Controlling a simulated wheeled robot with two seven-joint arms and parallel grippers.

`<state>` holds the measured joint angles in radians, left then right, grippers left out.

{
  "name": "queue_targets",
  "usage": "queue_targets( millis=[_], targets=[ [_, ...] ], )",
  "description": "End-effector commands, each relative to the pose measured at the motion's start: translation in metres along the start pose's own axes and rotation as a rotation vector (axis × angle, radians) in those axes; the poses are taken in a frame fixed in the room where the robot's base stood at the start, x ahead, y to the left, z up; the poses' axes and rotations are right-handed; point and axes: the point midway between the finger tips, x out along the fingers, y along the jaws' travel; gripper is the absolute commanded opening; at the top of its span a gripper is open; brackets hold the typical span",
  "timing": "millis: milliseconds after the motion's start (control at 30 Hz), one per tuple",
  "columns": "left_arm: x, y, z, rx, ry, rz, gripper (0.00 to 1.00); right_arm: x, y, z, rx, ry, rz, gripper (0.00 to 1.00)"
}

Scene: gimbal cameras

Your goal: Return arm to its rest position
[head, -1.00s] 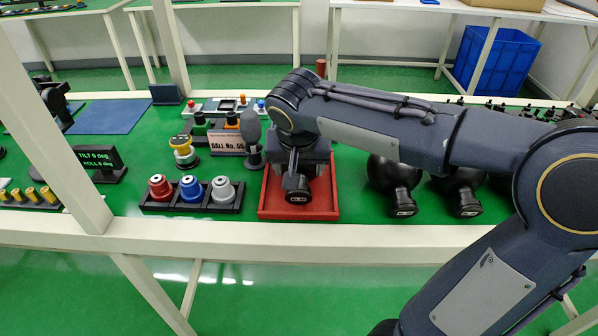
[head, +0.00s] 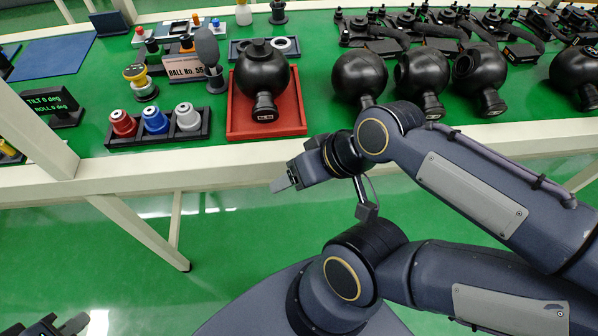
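My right arm comes in from the right and is folded back. Its gripper (head: 286,180) hangs over the green floor just in front of the table's front edge, apart from the things on the table. It holds nothing that I can see, and its finger gap does not show from this side. My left gripper (head: 62,325) shows only in part at the bottom left corner, cut off by the picture edge. It is far from the table's objects. A black ball-shaped gimbal camera (head: 262,78) sits in the red tray (head: 291,118), clear of both grippers.
The table's white front edge (head: 360,153) runs close to my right gripper. More black ball cameras (head: 420,72) stand right of the tray. A dark rack with red, blue and grey knobs (head: 208,124) stands left of it. A white post (head: 38,135) rises at left.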

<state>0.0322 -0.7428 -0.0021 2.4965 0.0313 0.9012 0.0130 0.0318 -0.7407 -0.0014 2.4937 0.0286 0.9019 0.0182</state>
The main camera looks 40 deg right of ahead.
Motion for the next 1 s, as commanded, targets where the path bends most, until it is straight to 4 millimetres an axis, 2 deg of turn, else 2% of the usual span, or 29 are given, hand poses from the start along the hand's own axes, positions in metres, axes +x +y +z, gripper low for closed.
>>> queue_targets(
  millis=[267,367,467,800,900,1000],
  targets=[
    [-0.001,0.0,0.0,0.0,0.0,0.0,0.0,0.0,-0.001,0.001,-0.003,0.001,-0.003,0.65],
    [-0.008,0.004,-0.004,0.0,0.0,0.0,0.0,-0.007,-0.004,-0.003,-0.003,0.001,-0.003,0.65],
    [-0.025,0.011,-0.013,0.0,0.0,0.0,0.0,-0.025,-0.012,-0.012,-0.003,0.001,-0.002,0.65],
    [-0.122,0.056,-0.062,0.0,0.001,0.0,0.0,-0.122,-0.056,-0.061,-0.003,0.001,-0.002,0.65],
    [-0.135,0.062,-0.068,0.0,0.001,0.0,0.0,-0.135,-0.062,-0.067,-0.003,0.001,-0.002,0.65],
    [-0.137,0.062,-0.069,0.0,0.0,0.0,0.0,-0.136,-0.063,-0.068,-0.003,0.0,-0.002,0.65]
  ],
)
